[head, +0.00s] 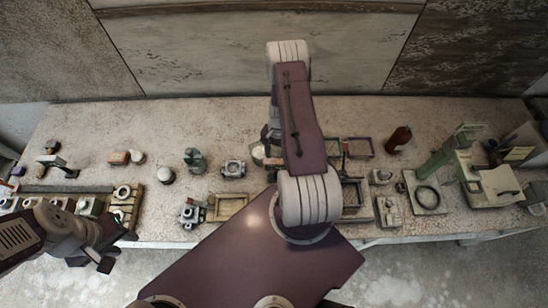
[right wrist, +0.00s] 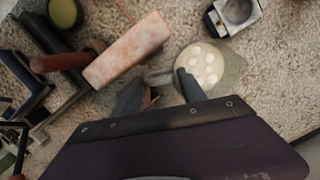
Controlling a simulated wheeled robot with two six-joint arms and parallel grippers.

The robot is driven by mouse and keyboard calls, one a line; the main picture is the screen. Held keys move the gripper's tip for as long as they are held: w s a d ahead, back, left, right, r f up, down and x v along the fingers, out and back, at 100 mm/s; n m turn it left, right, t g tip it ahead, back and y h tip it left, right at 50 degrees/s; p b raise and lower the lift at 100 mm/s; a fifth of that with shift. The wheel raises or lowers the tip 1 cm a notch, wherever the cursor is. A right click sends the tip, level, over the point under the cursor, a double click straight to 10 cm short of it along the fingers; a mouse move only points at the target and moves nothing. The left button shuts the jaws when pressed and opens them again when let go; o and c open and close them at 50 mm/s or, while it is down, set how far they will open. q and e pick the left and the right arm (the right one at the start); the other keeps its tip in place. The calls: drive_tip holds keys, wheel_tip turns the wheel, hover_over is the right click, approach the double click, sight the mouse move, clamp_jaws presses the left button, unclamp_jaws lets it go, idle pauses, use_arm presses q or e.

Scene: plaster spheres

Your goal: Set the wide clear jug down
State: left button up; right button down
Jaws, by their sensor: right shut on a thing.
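The wide clear jug (right wrist: 207,66) shows from above in the right wrist view, a round greenish see-through body with several pale spots inside. My right gripper (right wrist: 160,88) is shut on its handle (right wrist: 158,76), at the jug's left side. In the head view a pale bit of the jug (head: 258,153) shows just left of my right arm, which hides my right gripper. I cannot tell whether the jug's base touches the bench. My left gripper (head: 92,262) is at the lower left in the head view, empty, its fingertips apart, in front of the bench edge.
A pinkish block (right wrist: 127,50) lies close left of the jug in the right wrist view, with a brown-handled tool (right wrist: 62,62) beyond it. A grey-white holder (right wrist: 236,14) stands at upper right. The bench (head: 230,120) is clear along its back; a brown bottle (head: 399,139) stands right.

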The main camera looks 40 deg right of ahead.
wheel_tip(320, 180, up, 15)
drive_tip(key=b, duration=0.2)
drive_tip(key=shift+f, duration=0.15)
drive_tip(key=shift+f+b, duration=0.1)
drive_tip(key=shift+b, duration=0.2)
